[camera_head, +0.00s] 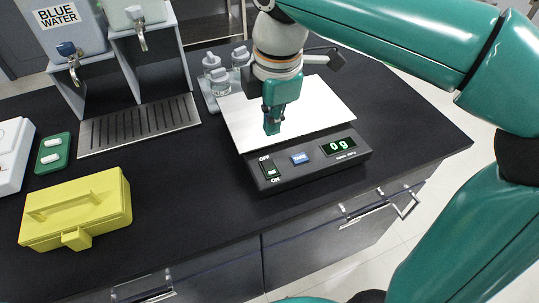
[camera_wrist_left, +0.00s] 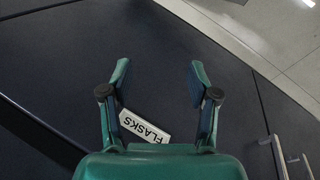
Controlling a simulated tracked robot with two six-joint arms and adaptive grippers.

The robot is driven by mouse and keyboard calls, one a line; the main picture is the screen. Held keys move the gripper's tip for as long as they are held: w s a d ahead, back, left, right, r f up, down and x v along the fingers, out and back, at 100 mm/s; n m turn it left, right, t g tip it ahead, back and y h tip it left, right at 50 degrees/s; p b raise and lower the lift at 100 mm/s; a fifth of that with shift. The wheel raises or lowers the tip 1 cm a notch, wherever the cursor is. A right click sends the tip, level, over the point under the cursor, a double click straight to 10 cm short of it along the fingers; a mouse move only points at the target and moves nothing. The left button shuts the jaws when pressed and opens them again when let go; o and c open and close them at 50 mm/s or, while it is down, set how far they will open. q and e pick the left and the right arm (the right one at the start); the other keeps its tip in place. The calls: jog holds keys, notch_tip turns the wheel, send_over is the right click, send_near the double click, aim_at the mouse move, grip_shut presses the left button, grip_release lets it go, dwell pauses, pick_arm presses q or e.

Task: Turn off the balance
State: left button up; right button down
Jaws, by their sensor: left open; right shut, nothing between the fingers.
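The balance (camera_head: 322,168) stands on the dark bench, with a white pan (camera_head: 325,100) and a black front panel. Its green display (camera_head: 338,146) is lit and reads 0 g. The rocker switch (camera_head: 269,172), marked OFF at the back and ON at the front, is at the panel's left end, beside a blue button (camera_head: 299,158). My right gripper (camera_head: 271,127) is shut and empty, pointing down over the pan's front part, just behind the switch. Its exact height is hard to tell. My left gripper (camera_wrist_left: 158,75) is open and empty in the left wrist view.
A yellow box (camera_head: 78,210), a green tray (camera_head: 52,153) and a drip grate (camera_head: 138,124) lie left of the balance. Glass containers (camera_head: 218,79) stand behind it. Water dispensers (camera_head: 65,28) are at back left. A FLASKS label (camera_wrist_left: 145,127) shows between my left fingers.

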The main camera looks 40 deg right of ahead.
aim_at(271, 168)
jog(key=f, duration=0.7)
jog(key=w+f+b, duration=0.1)
jog(key=f, duration=0.2)
jog(key=shift+w+d+f, duration=0.1)
jog(key=shift+f, duration=0.15)
jog(key=shift+f, duration=0.2)
jog(key=shift+s+a+r, duration=0.1)
jog(key=shift+s+a, duration=0.1)
jog(key=shift+s, duration=0.5)
